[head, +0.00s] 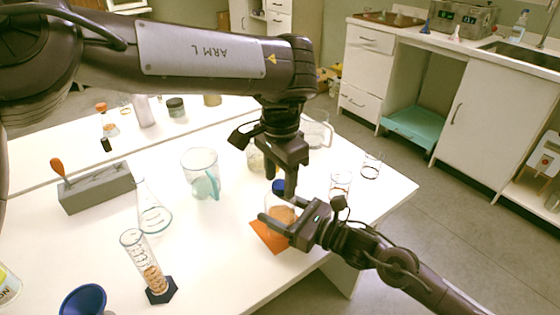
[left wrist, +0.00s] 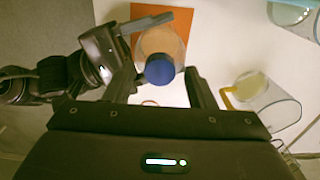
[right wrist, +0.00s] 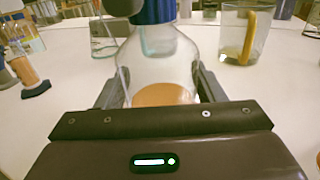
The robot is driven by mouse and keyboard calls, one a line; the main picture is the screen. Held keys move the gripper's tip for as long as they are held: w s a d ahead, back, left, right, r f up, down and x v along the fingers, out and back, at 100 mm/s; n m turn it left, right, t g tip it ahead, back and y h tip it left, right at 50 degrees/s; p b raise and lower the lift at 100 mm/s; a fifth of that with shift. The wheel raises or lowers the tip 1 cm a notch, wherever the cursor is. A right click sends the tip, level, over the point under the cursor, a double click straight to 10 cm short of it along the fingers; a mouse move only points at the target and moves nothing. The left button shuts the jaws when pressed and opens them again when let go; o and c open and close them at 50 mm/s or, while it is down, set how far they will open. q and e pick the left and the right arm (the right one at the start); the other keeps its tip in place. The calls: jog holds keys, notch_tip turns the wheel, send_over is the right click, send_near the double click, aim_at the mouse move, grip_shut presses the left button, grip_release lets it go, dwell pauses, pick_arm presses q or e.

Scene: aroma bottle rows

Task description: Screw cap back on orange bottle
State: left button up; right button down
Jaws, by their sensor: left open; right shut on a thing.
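The orange bottle (head: 283,214) is clear glass with orange contents and stands upright at the orange mat (head: 266,239). It also shows in the right wrist view (right wrist: 160,75). My right gripper (head: 272,210) is shut on its body from the side. The blue cap (head: 278,187) sits at the top of the bottle's neck; it also shows in the left wrist view (left wrist: 160,69) and the right wrist view (right wrist: 152,12). I cannot tell how tightly it is seated. My left gripper (head: 280,184) points down over the cap, open, its fingers on either side.
A beaker (head: 200,172), a conical flask (head: 153,217) and a measuring cylinder (head: 142,262) stand to the left. Small glassware (head: 341,184) stands near the right edge. A yellow-handled beaker (left wrist: 262,108) is close to my left gripper. The front middle table is clear.

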pick_arm(q)
jog(key=shift+f, duration=0.4)
